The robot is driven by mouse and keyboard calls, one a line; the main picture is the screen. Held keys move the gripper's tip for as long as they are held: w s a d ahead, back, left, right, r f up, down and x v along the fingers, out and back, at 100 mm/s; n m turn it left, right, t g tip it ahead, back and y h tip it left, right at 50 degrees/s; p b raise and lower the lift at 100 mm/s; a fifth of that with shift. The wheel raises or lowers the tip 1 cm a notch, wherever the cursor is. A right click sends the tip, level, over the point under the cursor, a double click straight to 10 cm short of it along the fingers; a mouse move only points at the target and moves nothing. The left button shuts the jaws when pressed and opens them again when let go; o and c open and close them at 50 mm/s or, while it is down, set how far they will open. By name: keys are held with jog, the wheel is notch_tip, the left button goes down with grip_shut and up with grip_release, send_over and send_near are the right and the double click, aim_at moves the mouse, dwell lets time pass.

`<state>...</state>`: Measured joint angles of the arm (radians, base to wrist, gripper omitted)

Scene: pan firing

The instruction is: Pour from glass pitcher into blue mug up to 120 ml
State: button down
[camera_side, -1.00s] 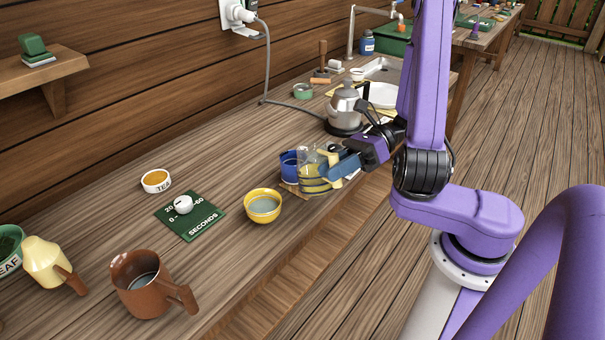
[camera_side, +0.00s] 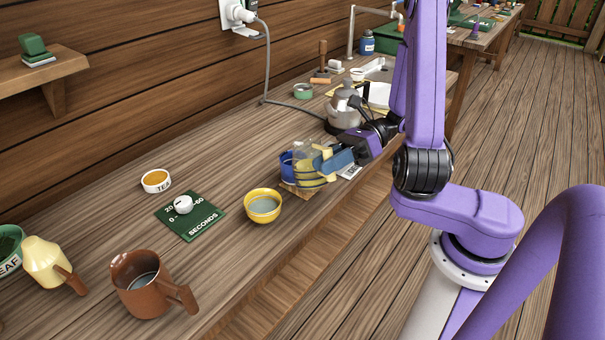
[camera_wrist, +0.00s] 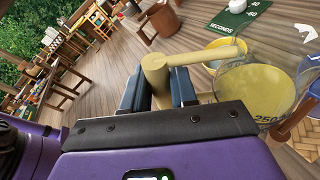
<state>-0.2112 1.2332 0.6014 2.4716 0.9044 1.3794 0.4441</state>
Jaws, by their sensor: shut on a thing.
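The glass pitcher (camera_side: 304,171), clear with yellow bands, is near the front edge of the bench in the side view. My gripper (camera_side: 325,160) is shut on its yellow handle. In the wrist view the handle (camera_wrist: 157,68) sits between the two blue-grey fingers (camera_wrist: 160,90), and the clear pitcher body (camera_wrist: 262,85) with a "250" mark is at the right. The blue mug (camera_side: 286,161) is just left of the pitcher and partly hidden behind it. I cannot tell whether they touch, nor the liquid level in either.
A yellow bowl (camera_side: 262,208) with liquid stands left of the pitcher. A green seconds dial (camera_side: 190,214), a tea dish (camera_side: 156,181) and a brown mug (camera_side: 143,283) are farther left. A kettle (camera_side: 345,108) stands behind my gripper. The bench behind the bowl is clear.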

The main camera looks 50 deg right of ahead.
aim_at(323, 148)
jog(key=shift+w+d, duration=0.3)
jog(key=shift+w, duration=0.25)
jog(key=shift+w+d, duration=0.25)
jog(key=shift+w, duration=0.3)
jog(key=shift+w+r+m, duration=0.15)
jog(key=shift+r+m, duration=0.25)
jog(key=shift+r, duration=0.2)
jog(key=shift+w+d+r+g, duration=0.1)
jog(key=shift+r+g, duration=0.2)
jog(key=shift+r+m, duration=0.3)
jog(key=shift+m, duration=0.1)
jog(key=shift+w+r, duration=0.15)
jog(key=shift+r, duration=0.1)
jog(key=shift+d+r, duration=0.1)
jog(key=shift+r, duration=0.05)
jog(key=shift+w+m, duration=0.1)
jog(key=shift+m, duration=0.2)
jog(key=shift+w+d+r+m+g+y, duration=0.3)
jog(key=shift+w+m+y, duration=0.2)
jog(key=shift+m, duration=0.2)
